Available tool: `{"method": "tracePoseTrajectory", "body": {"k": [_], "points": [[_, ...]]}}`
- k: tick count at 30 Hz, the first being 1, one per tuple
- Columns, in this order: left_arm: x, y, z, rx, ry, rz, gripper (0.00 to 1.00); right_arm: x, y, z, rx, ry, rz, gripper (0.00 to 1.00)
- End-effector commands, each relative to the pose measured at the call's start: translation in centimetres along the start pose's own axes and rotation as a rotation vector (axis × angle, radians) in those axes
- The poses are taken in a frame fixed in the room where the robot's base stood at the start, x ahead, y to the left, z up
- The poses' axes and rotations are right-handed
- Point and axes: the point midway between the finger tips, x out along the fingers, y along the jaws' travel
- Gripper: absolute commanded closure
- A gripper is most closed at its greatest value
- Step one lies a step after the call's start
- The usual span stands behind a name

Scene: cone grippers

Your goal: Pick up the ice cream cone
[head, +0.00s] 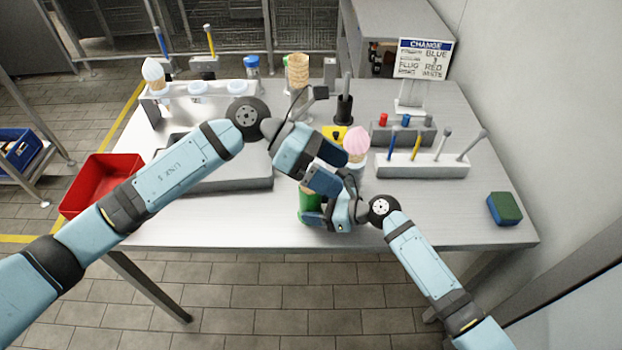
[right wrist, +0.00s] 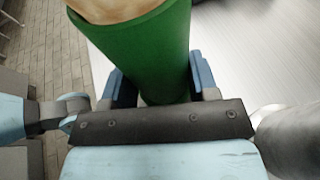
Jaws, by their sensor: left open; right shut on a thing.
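A waffle cone with pink ice cream (head: 357,140) stands at the middle right of the table, just past my left gripper (head: 336,167). The left gripper is open, its fingers pointing right toward the cone; my arm partly covers the cone's lower part. My right gripper (head: 316,213) is shut on a green cylinder (head: 306,200) near the table's front edge. In the right wrist view the green cylinder (right wrist: 150,45) sits between the fingers (right wrist: 163,85), with a tan top. A cone with white ice cream (head: 153,72) stands in the white rack. An empty waffle cone (head: 298,70) stands at the back.
The white rack (head: 205,93) is at the back left, the red bin (head: 100,182) at the left edge. A white holder (head: 423,165) with upright tools and a sign (head: 424,58) stand at right. A green-blue sponge (head: 505,208) lies at the right edge. The front right is clear.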

Motion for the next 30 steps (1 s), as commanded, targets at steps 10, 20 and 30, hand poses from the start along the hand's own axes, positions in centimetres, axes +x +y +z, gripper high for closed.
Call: {"method": "tracePoseTrajectory", "body": {"k": [10, 20, 30], "points": [[-7.9, 4.8, -1.5, 0.288, 0.638, 0.168, 0.04, 0.0, 0.0, 0.0, 0.000, -0.001, 0.000, 0.59], [-7.8, 6.4, -3.5, 0.316, 0.756, 0.195, 0.04, 0.0, 0.0, 0.0, 0.000, -0.001, 0.000, 0.59], [-5.0, 7.6, -5.9, 0.317, 0.753, 0.198, 0.04, 0.0, 0.0, 0.0, 0.000, -0.001, 0.000, 0.59]]}}
